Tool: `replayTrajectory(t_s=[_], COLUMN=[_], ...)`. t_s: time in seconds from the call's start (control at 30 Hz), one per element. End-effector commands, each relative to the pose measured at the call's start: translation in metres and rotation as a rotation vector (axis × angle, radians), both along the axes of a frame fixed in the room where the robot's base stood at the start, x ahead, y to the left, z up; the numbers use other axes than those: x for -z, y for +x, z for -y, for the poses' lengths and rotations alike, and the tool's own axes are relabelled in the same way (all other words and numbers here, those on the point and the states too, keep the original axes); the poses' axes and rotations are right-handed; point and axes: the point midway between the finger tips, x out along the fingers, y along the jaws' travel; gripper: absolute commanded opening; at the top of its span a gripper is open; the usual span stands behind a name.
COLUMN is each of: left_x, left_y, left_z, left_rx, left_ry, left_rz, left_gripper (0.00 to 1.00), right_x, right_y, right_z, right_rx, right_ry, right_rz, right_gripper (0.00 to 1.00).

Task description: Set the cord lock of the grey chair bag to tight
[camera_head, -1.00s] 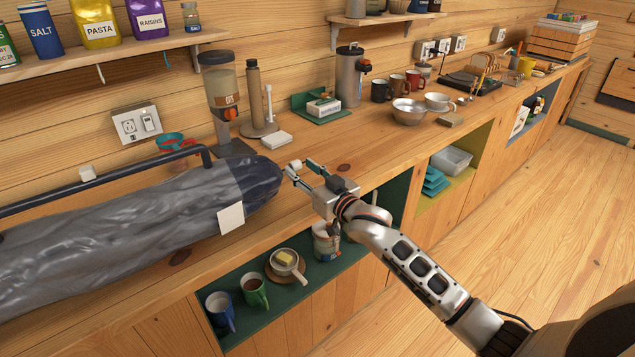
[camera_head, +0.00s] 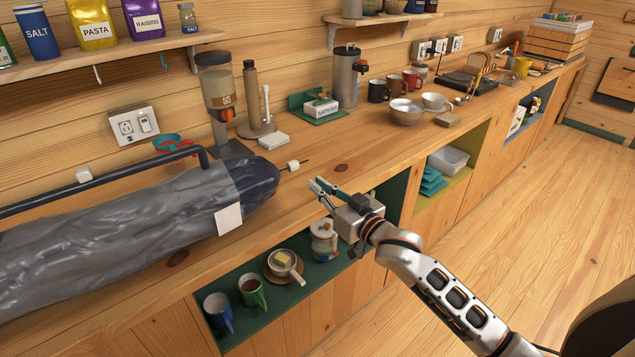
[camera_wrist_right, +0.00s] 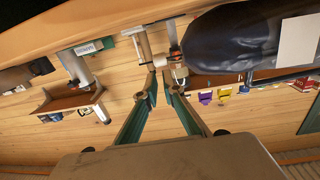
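The grey chair bag (camera_head: 120,225) lies along the counter at the left, its dark gathered end (camera_head: 258,182) pointing right. The pale cord lock (camera_head: 293,165) sits just off that end, with a short dark piece of cord beyond it. It seems to show in the wrist view (camera_wrist_right: 179,72) beside the bag (camera_wrist_right: 230,45). My right gripper (camera_head: 318,192) is to the right of and nearer than the cord lock, apart from it. Its fingers are parted and empty, with a narrow gap at the tips (camera_wrist_right: 159,76). My left gripper is out of view.
A black rail (camera_head: 110,178) runs behind the bag. A dispenser (camera_head: 218,95) and a napkin box (camera_head: 321,108) stand at the back. Mugs and a pan (camera_head: 284,265) fill the shelf below.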

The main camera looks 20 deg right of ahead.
Motion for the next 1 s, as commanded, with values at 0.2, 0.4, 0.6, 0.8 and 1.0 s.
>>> replayTrajectory(t_s=[0.2, 0.4, 0.6, 0.8, 1.0], left_x=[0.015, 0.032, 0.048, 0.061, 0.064], left_y=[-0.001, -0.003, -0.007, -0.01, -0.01], left_z=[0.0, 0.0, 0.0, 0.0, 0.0], left_rx=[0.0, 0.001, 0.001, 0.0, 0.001], left_ry=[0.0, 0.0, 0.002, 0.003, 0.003], left_rz=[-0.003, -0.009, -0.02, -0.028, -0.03], left_gripper=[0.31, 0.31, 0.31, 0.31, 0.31], right_x=[0.017, 0.027, 0.025, 0.014, 0.004], right_y=[0.008, 0.016, 0.022, 0.026, 0.028], right_z=[0.016, 0.036, 0.061, 0.084, 0.095], right_rx=[-0.047, -0.1, -0.139, -0.168, -0.185], right_ry=[0.243, 0.602, 0.966, 1.271, 1.412], right_rz=[-0.119, -0.284, -0.44, -0.557, -0.607], right_gripper=[0.0, 0.0, 0.0, 0.0, 0.0])
